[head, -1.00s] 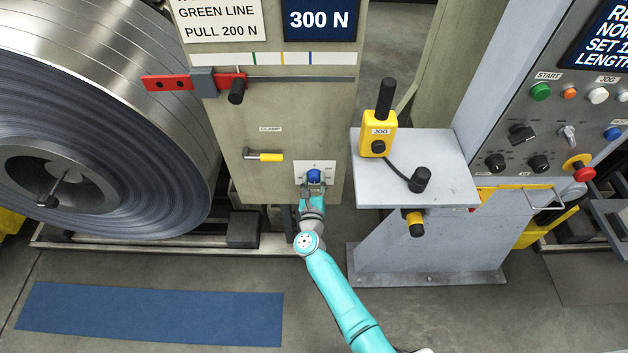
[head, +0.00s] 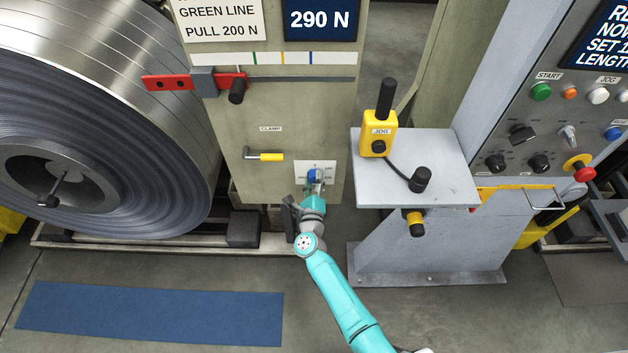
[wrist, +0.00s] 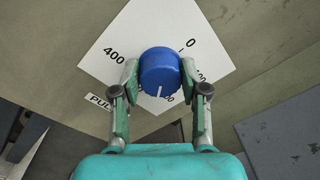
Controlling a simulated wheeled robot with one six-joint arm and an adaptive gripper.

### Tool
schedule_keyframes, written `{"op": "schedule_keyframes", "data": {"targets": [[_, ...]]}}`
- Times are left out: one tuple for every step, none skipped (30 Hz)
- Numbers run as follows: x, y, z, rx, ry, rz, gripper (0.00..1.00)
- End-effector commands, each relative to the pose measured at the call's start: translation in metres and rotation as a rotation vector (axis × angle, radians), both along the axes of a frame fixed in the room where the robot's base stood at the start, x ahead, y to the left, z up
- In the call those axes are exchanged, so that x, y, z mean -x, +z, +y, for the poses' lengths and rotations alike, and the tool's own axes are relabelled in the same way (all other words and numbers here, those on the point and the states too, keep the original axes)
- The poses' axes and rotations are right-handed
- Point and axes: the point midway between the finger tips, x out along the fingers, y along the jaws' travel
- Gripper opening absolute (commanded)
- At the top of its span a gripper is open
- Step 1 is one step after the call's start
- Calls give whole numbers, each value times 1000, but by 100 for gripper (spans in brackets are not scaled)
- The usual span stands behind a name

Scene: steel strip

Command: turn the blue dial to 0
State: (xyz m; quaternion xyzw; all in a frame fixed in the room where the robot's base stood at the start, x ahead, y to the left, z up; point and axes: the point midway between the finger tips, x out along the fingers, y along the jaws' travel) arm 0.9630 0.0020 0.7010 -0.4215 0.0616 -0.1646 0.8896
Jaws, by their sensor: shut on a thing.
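The blue dial (head: 312,176) sits on a white scale plate (head: 329,167) low on the beige machine panel. In the wrist view the dial (wrist: 160,70) has a white pointer line aimed toward the bottom of the picture. Its plate (wrist: 128,27) shows 400 at upper left and 0 at upper right; the lower numbers are partly hidden. My gripper (wrist: 160,80) is shut on the dial, one finger on each side, and it also shows in the head view (head: 314,187). The display (head: 320,19) above reads 290 N.
A clamp lever with a yellow grip (head: 271,157) is left of the dial. A large steel coil (head: 95,110) stands at left. A grey shelf (head: 440,180) with a yellow jog pendant (head: 379,135) is at right.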

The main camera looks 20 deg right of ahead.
Motion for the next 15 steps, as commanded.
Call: {"op": "schedule_keyframes", "data": {"targets": [[0,-1,0,41,1,14,9],[0,-1,0,66,1,23,9],[0,-1,0,102,1,35,9],[0,-1,0,130,1,43,9],[0,-1,1,158,1,53,9],[0,-1,1,194,2,64,9],[0,-1,1,222,1,73,9],[0,-2,1,248,2,82,9],[0,-2,1,284,1,94,9],[0,-2,1,311,2,103,9],[0,-2,1,337,2,112,9],[0,-2,1,374,2,123,9],[0,-2,1,401,2,132,9],[0,-2,1,430,2,141,9],[0,-3,1,466,3,153,9]]}}
